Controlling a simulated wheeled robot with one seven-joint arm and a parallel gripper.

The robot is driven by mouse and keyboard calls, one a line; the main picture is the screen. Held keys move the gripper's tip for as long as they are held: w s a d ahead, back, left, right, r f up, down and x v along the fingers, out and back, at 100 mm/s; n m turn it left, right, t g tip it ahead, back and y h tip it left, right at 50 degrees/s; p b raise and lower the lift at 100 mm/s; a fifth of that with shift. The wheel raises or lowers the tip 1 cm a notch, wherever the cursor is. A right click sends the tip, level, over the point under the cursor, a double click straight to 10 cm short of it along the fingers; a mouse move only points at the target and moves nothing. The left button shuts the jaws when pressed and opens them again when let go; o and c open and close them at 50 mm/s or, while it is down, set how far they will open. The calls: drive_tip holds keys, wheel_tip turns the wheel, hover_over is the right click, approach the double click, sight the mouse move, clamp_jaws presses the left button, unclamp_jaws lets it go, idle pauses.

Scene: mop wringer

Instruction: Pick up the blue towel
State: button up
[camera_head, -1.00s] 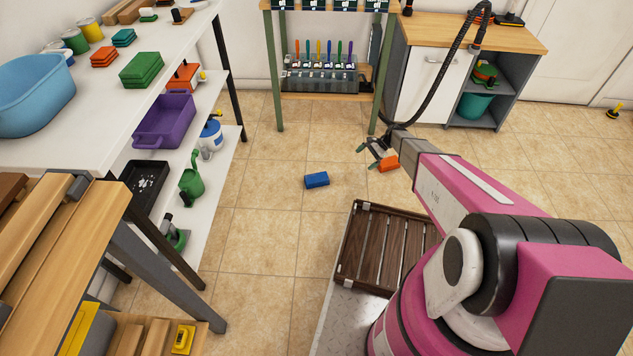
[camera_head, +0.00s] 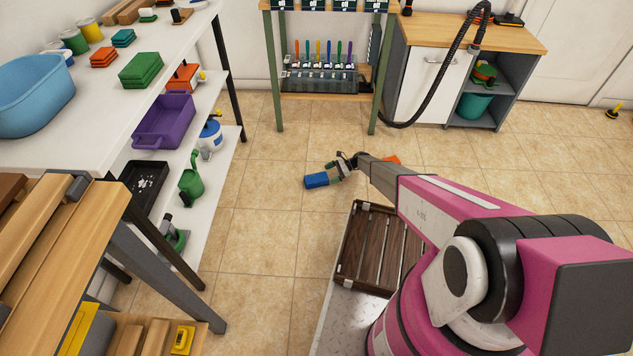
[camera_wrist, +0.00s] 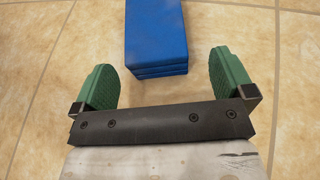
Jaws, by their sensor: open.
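The blue towel (camera_head: 317,180) is a small folded stack lying on the tiled floor in the middle of the head view. In the wrist view the towel (camera_wrist: 157,35) shows at the top centre, with its layered near end facing me. My gripper (camera_head: 335,171) is at the right end of the towel in the head view. In the wrist view its green fingers (camera_wrist: 165,80) are spread wide, one to each side of the towel's near end. Nothing is held between them. The towel's far end is cut off in the wrist view.
An orange block (camera_head: 392,160) lies on the floor behind my arm. A dark slatted wooden crate (camera_head: 356,245) stands in front of my arm. A white shelf unit (camera_head: 215,175) is on the left. The floor around the towel is clear.

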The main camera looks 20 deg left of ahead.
sight(323, 178)
drive_tip(key=shift+s+x, duration=0.25)
drive_tip(key=shift+x, duration=2.4)
drive_tip(key=shift+r, duration=0.15)
drive_tip(key=c, duration=1)
